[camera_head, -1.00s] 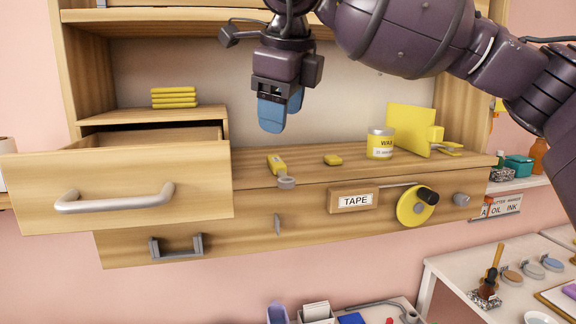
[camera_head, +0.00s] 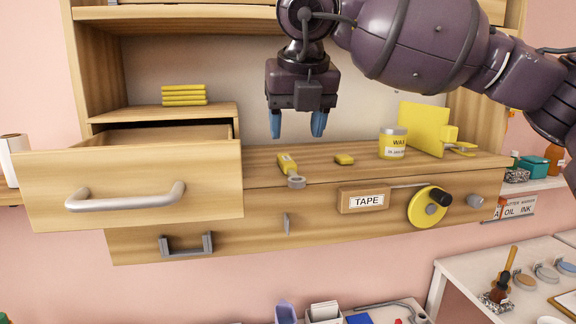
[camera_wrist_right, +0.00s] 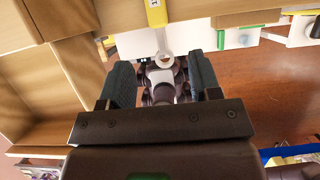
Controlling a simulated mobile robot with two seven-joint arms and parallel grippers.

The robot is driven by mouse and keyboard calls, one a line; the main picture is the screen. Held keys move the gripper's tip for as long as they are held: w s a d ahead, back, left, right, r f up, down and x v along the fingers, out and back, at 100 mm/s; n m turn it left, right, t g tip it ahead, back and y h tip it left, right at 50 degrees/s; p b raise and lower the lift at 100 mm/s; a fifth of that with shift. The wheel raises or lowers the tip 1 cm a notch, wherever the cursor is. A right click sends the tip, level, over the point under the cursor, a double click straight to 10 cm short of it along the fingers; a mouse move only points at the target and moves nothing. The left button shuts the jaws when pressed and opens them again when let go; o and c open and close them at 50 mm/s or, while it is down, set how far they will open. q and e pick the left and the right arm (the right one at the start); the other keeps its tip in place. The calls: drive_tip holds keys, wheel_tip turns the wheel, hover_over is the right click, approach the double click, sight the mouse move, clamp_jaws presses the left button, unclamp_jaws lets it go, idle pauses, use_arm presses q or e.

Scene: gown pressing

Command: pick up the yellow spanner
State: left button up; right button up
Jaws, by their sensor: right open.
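The yellow spanner (camera_head: 288,165) lies on the wooden shelf top, with its grey ring end (camera_head: 296,182) at the front edge. My right gripper (camera_head: 297,127) is above and slightly behind it, pointing down with its two blue fingers apart and nothing between them. In the right wrist view the spanner (camera_wrist_right: 156,14) shows at the top, its ring end toward my open fingers (camera_wrist_right: 162,72) and short of the space between them. My left gripper is not in view.
An open drawer (camera_head: 130,180) juts out left of the spanner. A small yellow block (camera_head: 344,160), a yellow tin (camera_head: 392,145) and an upright yellow panel (camera_head: 422,126) stand to the right. A tape label (camera_head: 363,200) and a yellow disc (camera_head: 428,205) are on the front below.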

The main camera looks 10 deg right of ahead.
sight(291, 165)
drive_tip(key=shift+x, duration=1.15)
drive_tip(key=shift+w+f, duration=0.3)
drive_tip(key=shift+f, duration=0.25)
drive_tip(key=shift+p+x, duration=0.6)
drive_tip(key=shift+x, duration=1.55)
drive_tip(key=shift+w+r, duration=0.1)
drive_tip(key=shift+w, duration=0.05)
drive_tip(key=c, duration=1)
drive_tip(key=shift+c, duration=0.2)
